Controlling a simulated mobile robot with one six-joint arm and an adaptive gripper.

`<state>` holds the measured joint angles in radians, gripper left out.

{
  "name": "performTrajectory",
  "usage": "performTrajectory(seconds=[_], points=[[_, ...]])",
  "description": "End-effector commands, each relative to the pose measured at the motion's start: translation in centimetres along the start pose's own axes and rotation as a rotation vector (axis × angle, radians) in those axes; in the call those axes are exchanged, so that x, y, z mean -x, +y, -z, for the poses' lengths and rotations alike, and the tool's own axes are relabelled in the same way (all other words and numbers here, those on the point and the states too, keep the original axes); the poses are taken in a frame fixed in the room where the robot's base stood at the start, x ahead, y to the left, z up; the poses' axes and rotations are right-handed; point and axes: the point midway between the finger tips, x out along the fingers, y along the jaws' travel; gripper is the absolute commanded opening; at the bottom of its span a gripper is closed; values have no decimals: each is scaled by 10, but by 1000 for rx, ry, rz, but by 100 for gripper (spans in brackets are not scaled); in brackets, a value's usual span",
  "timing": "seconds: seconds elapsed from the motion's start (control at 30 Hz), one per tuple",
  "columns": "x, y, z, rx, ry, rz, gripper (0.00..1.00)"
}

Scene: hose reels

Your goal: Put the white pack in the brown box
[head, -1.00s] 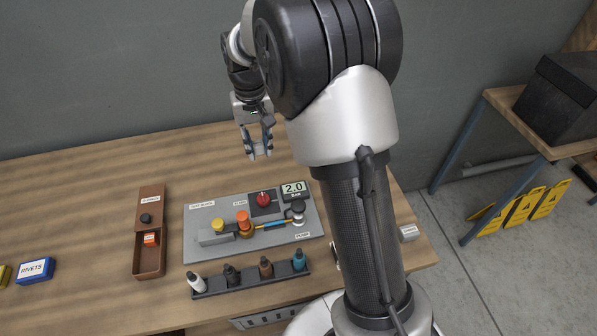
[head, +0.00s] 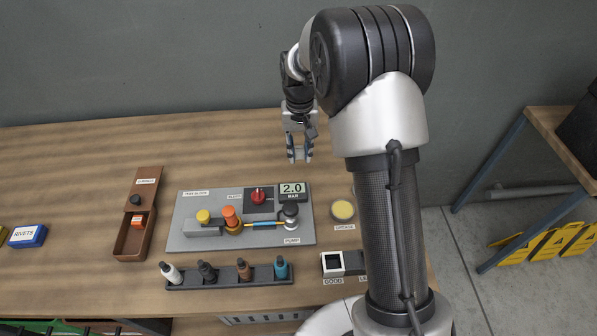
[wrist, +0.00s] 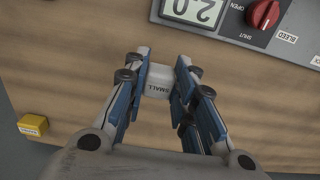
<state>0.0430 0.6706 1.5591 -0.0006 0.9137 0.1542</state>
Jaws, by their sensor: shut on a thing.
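A white pack (wrist: 158,80) marked SMALL sits between my fingers in the wrist view. My gripper (wrist: 157,88) is shut on it. In the head view my gripper (head: 299,156) hangs above the bench, behind the test board; the pack cannot be made out there. The brown box (head: 119,243) stands on the bench to the left of the board, well apart from my gripper. Its far part is covered and carries a black knob (head: 135,200). Its near part is open, with a small orange item (head: 138,221) in it.
The grey test board (head: 185,235) with valves and a 2.0 bar display (head: 292,189) lies between my gripper and the box. A rack of bottles (head: 230,281) stands in front. A blue RIVETS box (head: 28,236) is far left. The bench behind the brown box is clear.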

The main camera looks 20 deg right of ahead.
Motion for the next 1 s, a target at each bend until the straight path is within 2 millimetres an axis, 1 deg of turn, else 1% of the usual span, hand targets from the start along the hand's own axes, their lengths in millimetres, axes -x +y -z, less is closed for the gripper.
performTrajectory(seconds=[0.03, 0.1, 0.27, 0.33, 0.5, 0.6, 0.87, 1.0], points=[[-10, 0, 0, 0, 0, 0, 8], [-16, 0, 0, 0, 0, 0, 8], [-24, 0, 1, 0, 2, 0, 8], [-32, 0, 0, 0, 1, 0, 8], [-64, 0, 0, 0, -1, 0, 8], [-76, 0, 0, 0, 0, 0, 8], [-76, 0, 1, 0, 2, 0, 8], [-80, 0, 1, 0, 2, 0, 8]])
